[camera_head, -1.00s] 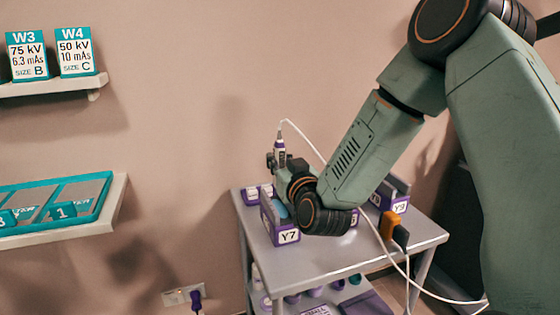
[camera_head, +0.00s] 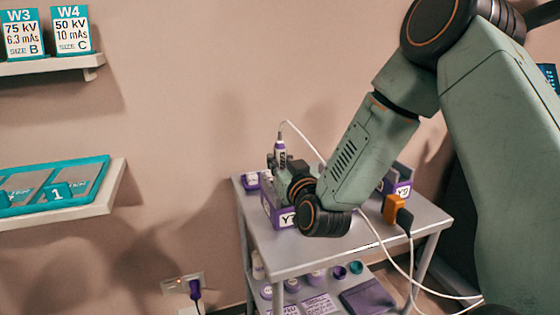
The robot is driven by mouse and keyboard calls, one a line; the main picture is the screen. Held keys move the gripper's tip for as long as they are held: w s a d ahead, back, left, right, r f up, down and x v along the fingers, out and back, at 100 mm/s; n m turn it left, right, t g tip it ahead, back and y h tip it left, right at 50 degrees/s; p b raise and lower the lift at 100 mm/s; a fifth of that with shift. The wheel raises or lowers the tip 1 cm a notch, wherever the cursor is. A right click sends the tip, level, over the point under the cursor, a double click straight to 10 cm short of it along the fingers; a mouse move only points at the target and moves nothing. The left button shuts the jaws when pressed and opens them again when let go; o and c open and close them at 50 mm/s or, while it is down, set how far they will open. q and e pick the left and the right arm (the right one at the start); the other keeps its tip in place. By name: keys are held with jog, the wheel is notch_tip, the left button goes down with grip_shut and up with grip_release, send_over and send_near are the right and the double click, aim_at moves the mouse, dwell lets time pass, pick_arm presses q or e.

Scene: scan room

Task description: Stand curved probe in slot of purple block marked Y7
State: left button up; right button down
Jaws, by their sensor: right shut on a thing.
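My right gripper (camera_head: 279,161) is shut on the curved probe (camera_head: 280,148), a white and purple handle held upright with a white cable from its top. The probe's lower end is hidden by the gripper. The purple block marked Y7 (camera_head: 268,205) stands on the grey cart's top just below the gripper. My wrist covers part of its label and its right side. I cannot tell whether the probe touches the slot. My left gripper is not in view.
Another purple block (camera_head: 403,188) stands at the right of the cart top (camera_head: 290,258), behind an orange and black connector (camera_head: 396,211). Small purple-labelled items (camera_head: 250,182) sit behind Y7. White cables hang on the right. Wall shelves (camera_head: 100,205) are at the left.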

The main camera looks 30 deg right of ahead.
jog(key=shift+f, duration=0.25)
dwell(0.9)
jog(key=c, duration=1.1)
grip_release()
jog(key=shift+s+f, duration=0.1)
jog(key=v, duration=0.7)
jog(key=shift+s+a, duration=0.1)
jog(key=shift+s, duration=0.1)
